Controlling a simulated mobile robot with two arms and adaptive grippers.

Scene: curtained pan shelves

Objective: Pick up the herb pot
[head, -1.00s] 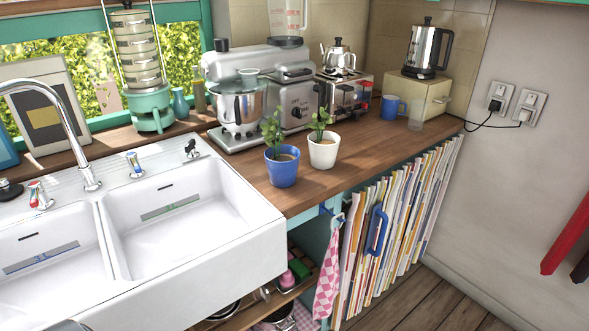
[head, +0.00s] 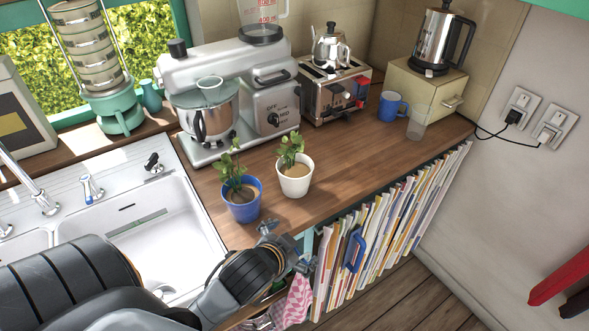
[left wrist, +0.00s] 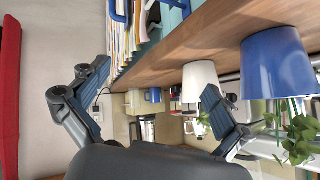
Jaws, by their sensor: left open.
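Two potted herbs stand upright on the wooden counter: a blue pot (head: 242,205) near the sink, and a white pot (head: 295,181) just right of it. My left gripper (head: 285,240) is open and empty at the counter's front edge, below and right of the blue pot, apart from both. In the left wrist view the picture is upside down. The blue pot (left wrist: 278,65) is at the right, and the white pot (left wrist: 199,80) is behind the right finger of the open gripper (left wrist: 155,80). My right gripper is not in view.
A white sink (head: 165,235) lies left of the pots. A stand mixer (head: 225,90), toaster (head: 335,90), blue mug (head: 391,106) and clear glass (head: 417,127) stand behind. The counter (head: 350,160) right of the white pot is clear. Upright papers (head: 390,225) fill the shelf below.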

